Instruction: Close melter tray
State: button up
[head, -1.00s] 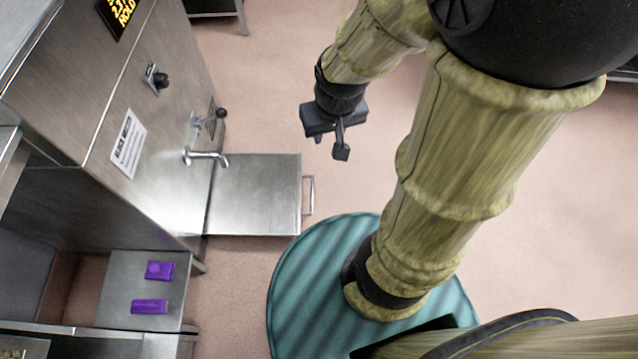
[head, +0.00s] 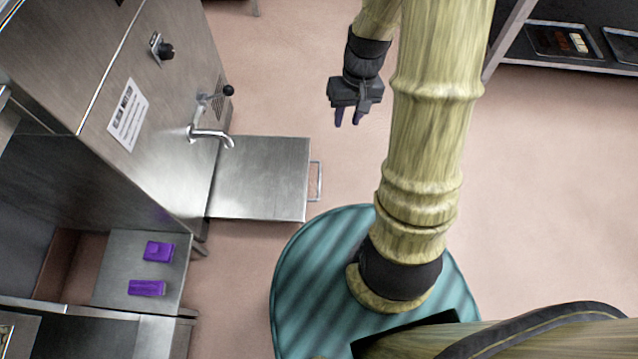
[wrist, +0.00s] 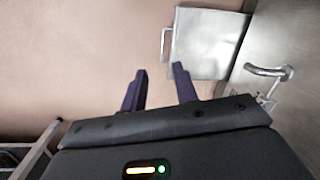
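The melter tray (head: 262,178) is a flat steel tray standing out from the front of the steel melter (head: 95,110), below its spout (head: 212,137). Its bar handle (head: 317,182) is on the tray's right edge. In the wrist view the tray (wrist: 207,45) lies ahead, with the handle (wrist: 165,45) on its left edge. My gripper (head: 347,119) is above and to the right of the tray in the head view, apart from the handle. Its two dark fingers (wrist: 158,82) are spread with nothing between them.
A lever with a black knob (head: 228,91) sits above the spout. Two purple blocks (head: 158,251) lie on a steel shelf (head: 112,265) at lower left. A rack with trays (head: 575,62) stands at upper right. Pink floor (head: 275,85) is clear beyond the tray.

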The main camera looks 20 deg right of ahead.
aim_at(319, 179)
jog(key=w+d+f+m+t+y+b, duration=0.1)
jog(key=d+f+y+b, duration=0.3)
jog(key=f, duration=1)
jog(key=w+d+f+m+t+y+b, duration=0.1)
jog(key=d+f+t+y+b, duration=0.1)
jog(key=f, duration=1.3)
jog(key=w+d+f+m+t+y+b, duration=0.1)
jog(key=d+f+y+b, duration=0.4)
jog(key=f, duration=0.9)
jog(key=shift+d+f+t+y+b, duration=0.35)
jog(key=shift+t+y+b, duration=0.5)
jog(key=shift+y, duration=0.25)
jog(key=shift+a, duration=0.1)
jog(key=b+x, duration=0.6)
jog(key=x, duration=1)
jog(key=shift+w+a+f+b, duration=0.1)
jog(key=shift+a+b, duration=0.15)
jog(key=shift+b, duration=0.15)
jog(key=shift+w+a, duration=0.1)
jog(key=shift+a, duration=0.2)
grip_shut()
